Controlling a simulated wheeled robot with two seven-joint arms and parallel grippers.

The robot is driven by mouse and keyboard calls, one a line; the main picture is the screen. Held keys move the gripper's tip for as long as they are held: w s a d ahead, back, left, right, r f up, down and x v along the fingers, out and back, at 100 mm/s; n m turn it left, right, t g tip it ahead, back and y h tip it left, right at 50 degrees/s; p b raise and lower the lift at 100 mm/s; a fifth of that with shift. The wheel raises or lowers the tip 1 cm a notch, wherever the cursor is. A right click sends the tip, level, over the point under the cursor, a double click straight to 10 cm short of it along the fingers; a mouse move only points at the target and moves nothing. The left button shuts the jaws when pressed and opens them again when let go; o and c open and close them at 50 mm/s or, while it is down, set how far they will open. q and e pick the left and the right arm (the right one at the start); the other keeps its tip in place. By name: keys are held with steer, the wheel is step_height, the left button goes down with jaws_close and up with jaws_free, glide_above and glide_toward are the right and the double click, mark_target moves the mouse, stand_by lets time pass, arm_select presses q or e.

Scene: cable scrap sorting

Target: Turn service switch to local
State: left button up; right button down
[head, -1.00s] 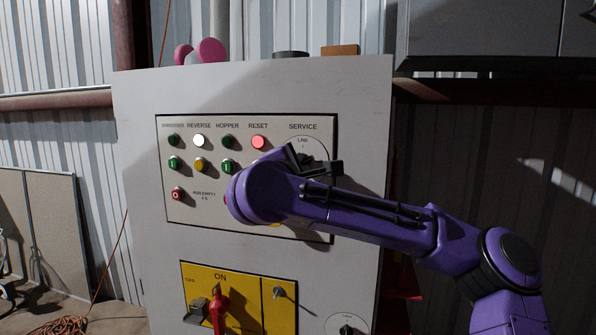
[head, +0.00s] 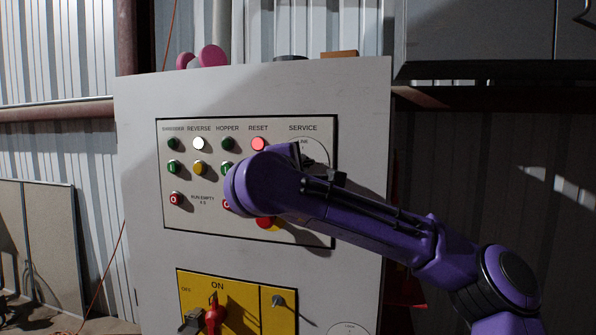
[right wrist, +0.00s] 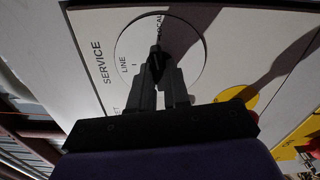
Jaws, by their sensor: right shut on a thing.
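The service switch is a dark knob (right wrist: 155,55) in a white round plate (right wrist: 190,35), with LINE and a partly hidden LOCAL printed on it. My right gripper (right wrist: 160,78) is shut on the knob, one finger on each side. The visible end of the knob points toward the LOCAL side in the right wrist view; its exact angle is hard to tell. In the head view my right gripper (head: 315,172) covers most of the switch, below the SERVICE label (head: 303,128). My left gripper is in neither view.
The white cabinet (head: 250,90) carries a panel with several lit buttons, including a red RESET (head: 259,144). A red button on a yellow plate (head: 267,223) sits just below my right arm. A yellow panel with a red handle (head: 215,314) is lower down.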

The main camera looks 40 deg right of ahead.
steer(key=shift+m+b, duration=1.2)
steer(key=shift+b, duration=0.35)
steer(key=c, duration=1)
jaws_free()
